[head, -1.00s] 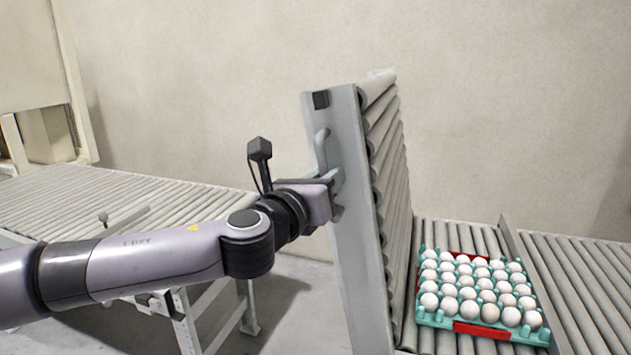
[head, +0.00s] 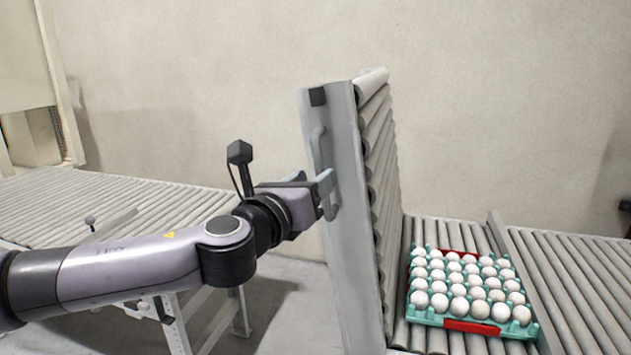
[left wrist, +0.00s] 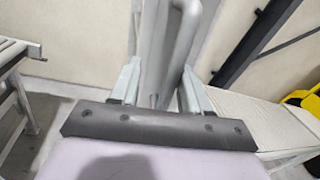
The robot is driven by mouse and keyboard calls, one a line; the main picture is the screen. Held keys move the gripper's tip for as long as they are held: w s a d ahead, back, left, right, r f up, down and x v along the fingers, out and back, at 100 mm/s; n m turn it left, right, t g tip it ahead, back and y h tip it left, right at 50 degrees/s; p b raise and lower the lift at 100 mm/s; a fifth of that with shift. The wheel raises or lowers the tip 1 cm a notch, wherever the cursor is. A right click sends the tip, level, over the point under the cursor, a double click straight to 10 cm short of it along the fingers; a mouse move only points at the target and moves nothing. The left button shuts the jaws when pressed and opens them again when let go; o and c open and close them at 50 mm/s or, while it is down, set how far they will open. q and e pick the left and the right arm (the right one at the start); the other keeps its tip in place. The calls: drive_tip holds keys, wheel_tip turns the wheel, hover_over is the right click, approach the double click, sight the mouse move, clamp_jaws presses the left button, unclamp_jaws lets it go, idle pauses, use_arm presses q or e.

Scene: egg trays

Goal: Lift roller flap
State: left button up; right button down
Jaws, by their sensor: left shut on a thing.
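The roller flap (head: 343,225) stands raised, nearly upright, its rollers facing right. A grey bar handle (head: 317,150) is fixed to its left side. My left gripper (head: 328,192) is at the lower part of this handle, shut on it. In the left wrist view the handle (left wrist: 183,45) runs up between the two fingers (left wrist: 160,92); the exact contact is hard to make out. My right gripper is not in view.
A teal and red tray (head: 470,326) full of white eggs rests on the roller conveyor (head: 570,265) right of the flap. Another roller conveyor (head: 150,205) stands at left behind my arm. Floor shows between the conveyors.

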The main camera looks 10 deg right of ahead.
use_arm(q)
drive_tip(key=b+v, duration=0.1)
drive_tip(key=v, duration=0.5)
drive_tip(key=shift+d, duration=0.1)
